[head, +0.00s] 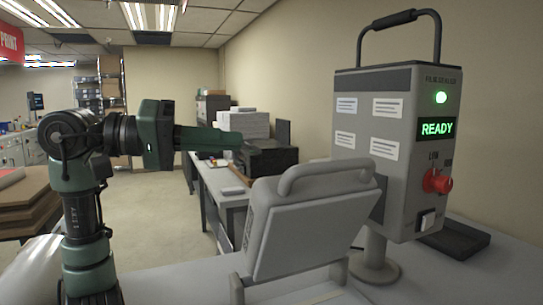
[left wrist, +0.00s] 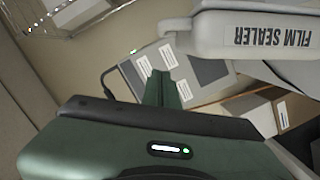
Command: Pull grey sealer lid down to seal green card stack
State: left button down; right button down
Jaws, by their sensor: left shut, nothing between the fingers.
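The grey sealer lid (head: 310,228) stands raised and tilted, with a thick grey handle bar (head: 325,170) along its top edge. In the left wrist view the lid (left wrist: 270,32) fills the upper right and bears the words FILM SEALER. My left gripper (head: 238,141) is shut and empty, pointing right, above and left of the handle in the head view. Its closed fingers (left wrist: 163,88) show left of the lid in the left wrist view, apart from it. I cannot make out the green card stack in either view. My right gripper is not in view.
The sealer's grey control box (head: 385,130) stands right of the lid, with a green READY display (head: 437,129), a red knob (head: 437,181) and a top carry handle. A side table (head: 218,180) with paper stacks and brown boards (head: 35,205) stand behind.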

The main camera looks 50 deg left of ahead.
pick_arm(q)
jog(key=x, duration=0.2)
jog(key=p+x, duration=0.1)
jog(key=x, duration=0.1)
jog(key=p+x, duration=0.1)
jog(key=x, duration=0.1)
jog(key=shift+d+r, duration=0.2)
jog(key=shift+r, duration=0.05)
jog(key=shift+d+f+p, duration=0.95)
jog(key=shift+d+f, duration=0.1)
jog(key=shift+d, duration=0.1)
jog(key=shift+s+d+f, duration=0.2)
jog(key=shift+d+f, duration=0.15)
jog(key=shift+d, duration=0.2)
jog(key=shift+w+a, duration=0.1)
jog(key=shift+f, duration=0.1)
